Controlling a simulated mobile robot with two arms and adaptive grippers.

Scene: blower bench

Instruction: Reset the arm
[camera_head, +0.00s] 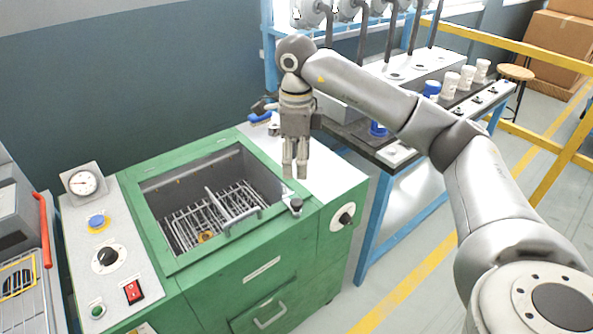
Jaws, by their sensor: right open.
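My right arm (372,92) comes in from the lower right, rises to an elbow and bends at the top over the bench. Its gripper (295,172) points straight down above the white top at the right of the green machine. The fingers are a little apart with nothing between them. My left gripper is not in the picture.
The green machine (262,270) has an open well with a wire basket (190,228) inside. A control panel (112,262) with gauge and knobs is at its left. A blue-legged bench (375,200) with white and blue cups stands behind right. Yellow rails (510,130) and boxes (550,45) are farther right.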

